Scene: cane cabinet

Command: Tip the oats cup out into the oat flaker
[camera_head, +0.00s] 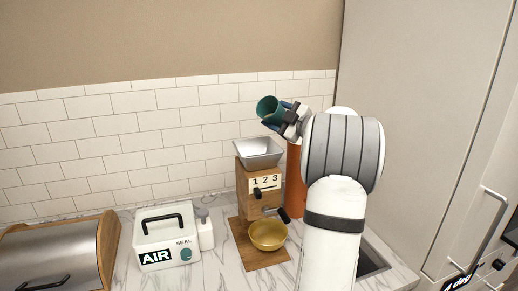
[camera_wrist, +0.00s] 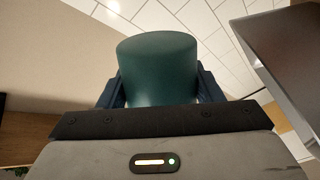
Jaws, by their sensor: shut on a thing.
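My gripper (camera_head: 284,115) is shut on a dark green cup (camera_head: 267,107). In the head view the cup is tilted, with its mouth turned to the left and toward the camera. It is held above the oat flaker (camera_head: 250,184), a wooden box marked 1 2 3 with a crank and a pale metal hopper (camera_head: 259,152) on top. The cup is apart from the hopper. No oats show in the air, and the hopper looks empty from here. In the wrist view the cup (camera_wrist: 158,65) sits between both fingers, and its contents are hidden.
A yellow bowl (camera_head: 268,235) stands on the flaker's wooden base. A white box marked AIR SEAL (camera_head: 166,238) and a small white bottle (camera_head: 204,232) stand to its left. A bread bin (camera_head: 50,258) is far left. An orange-brown cylinder (camera_head: 295,185) stands behind the flaker, and a tall cabinet is at right.

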